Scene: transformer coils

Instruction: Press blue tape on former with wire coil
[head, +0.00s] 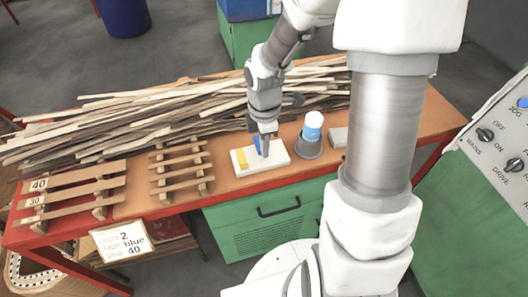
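A white block (268,174) lies on the orange-brown bench top, with a yellow patch (241,160) at its left and a small blue piece (257,144), likely the blue tape, beside my fingers. My gripper (265,152) points down over the block, its fingertips at or just above it. Whether it touches or holds the blue piece is too small to tell. I cannot tell if this is the former with wire coil.
A long pile of thin wooden strips (110,128) lies along the back. Wooden racks (180,171) hold slats at the left. A grey block (338,138) is at the right.

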